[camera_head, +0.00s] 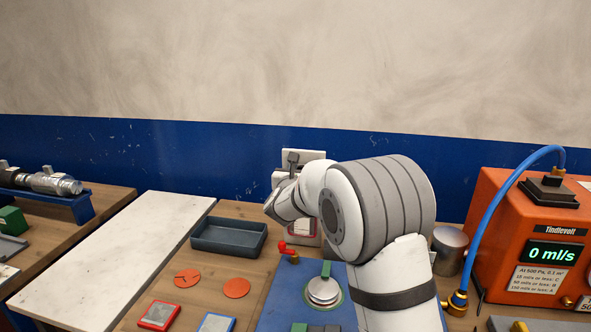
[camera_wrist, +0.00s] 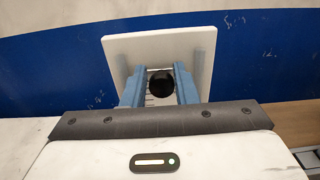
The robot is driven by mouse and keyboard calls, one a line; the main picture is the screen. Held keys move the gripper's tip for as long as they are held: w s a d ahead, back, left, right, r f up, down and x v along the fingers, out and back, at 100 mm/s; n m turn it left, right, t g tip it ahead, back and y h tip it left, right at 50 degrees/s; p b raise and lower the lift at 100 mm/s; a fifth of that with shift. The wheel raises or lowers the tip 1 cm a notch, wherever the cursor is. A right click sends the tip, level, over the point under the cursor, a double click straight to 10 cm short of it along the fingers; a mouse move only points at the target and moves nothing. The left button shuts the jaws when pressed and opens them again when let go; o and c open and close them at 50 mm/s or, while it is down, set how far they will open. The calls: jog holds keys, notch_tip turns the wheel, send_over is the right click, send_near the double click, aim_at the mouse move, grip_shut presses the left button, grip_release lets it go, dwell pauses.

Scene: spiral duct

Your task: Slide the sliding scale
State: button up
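In the wrist view, a pale square plate (camera_wrist: 155,48) stands in front of the blue wall band. Small dark scale-like marks show beside a round black part (camera_wrist: 160,83), a knob or an opening; I cannot tell which. My gripper (camera_wrist: 161,76) has its two blue fingers apart, one on each side of the black part. I see no clear contact with it. In the head view, a pale plate with a grey fitting (camera_head: 292,158) stands by the wall, partly behind my arm, and may be the same thing. My fingers are hidden there.
An orange meter (camera_head: 510,238) reading 0 ml/s, with a blue hose (camera_head: 492,225), stands at the right. A metal cylinder (camera_head: 449,251) is beside my arm. A dark tray (camera_head: 229,237), orange discs (camera_head: 187,277) and a bare white board (camera_head: 120,250) lie to the left.

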grip_shut()
jog(key=shift+r+b, duration=0.45)
jog(key=shift+r, duration=0.4)
jog(key=shift+o, duration=2.4)
grip_release()
jog(key=s+a+b, duration=0.1)
jog(key=s+b, duration=0.1)
jog(key=s, duration=0.5)
jog(key=shift+s+a, duration=0.3)
jog(key=shift+s, duration=0.05)
